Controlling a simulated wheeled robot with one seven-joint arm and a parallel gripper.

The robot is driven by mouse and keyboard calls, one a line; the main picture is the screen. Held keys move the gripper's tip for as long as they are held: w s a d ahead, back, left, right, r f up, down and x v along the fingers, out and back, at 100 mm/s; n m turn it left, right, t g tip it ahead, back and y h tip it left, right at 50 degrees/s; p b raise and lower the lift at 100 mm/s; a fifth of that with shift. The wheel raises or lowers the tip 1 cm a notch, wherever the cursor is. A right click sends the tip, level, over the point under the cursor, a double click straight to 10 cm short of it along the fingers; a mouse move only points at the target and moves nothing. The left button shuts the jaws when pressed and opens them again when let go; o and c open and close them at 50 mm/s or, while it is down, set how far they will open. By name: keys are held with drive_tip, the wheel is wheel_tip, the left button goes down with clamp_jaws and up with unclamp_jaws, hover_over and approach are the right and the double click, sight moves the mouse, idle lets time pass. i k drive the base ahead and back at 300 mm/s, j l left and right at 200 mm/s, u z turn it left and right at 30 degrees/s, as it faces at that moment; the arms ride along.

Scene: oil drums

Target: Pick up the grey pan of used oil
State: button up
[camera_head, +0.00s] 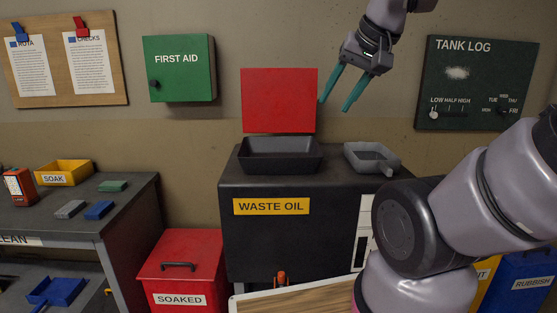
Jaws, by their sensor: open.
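The grey pan (361,168) sits on top of the dark waste oil cabinet (240,197), on its right side. It is small, light grey and open-topped, with a short handle or spout at its lower right. Whether it holds oil is too small to tell. My gripper (333,102) hangs in the air above and to the left of the pan, in front of the wall. Its two teal fingers are spread apart with nothing between them, and it is clear of the pan.
A larger black basin (280,165) with a raised red lid (279,98) stands left of the pan. A red soaked bin (180,267) stands below left. A bench (133,196) with a yellow soak tray (64,181) is at left. My arm fills the lower right.

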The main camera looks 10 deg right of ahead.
sight(364, 158)
drive_tip(key=k+j+z, duration=0.2)
drive_tip(key=z, duration=0.3)
drive_tip(key=k+j+z, duration=0.2)
drive_tip(key=z, duration=0.25)
drive_tip(key=k, duration=0.05)
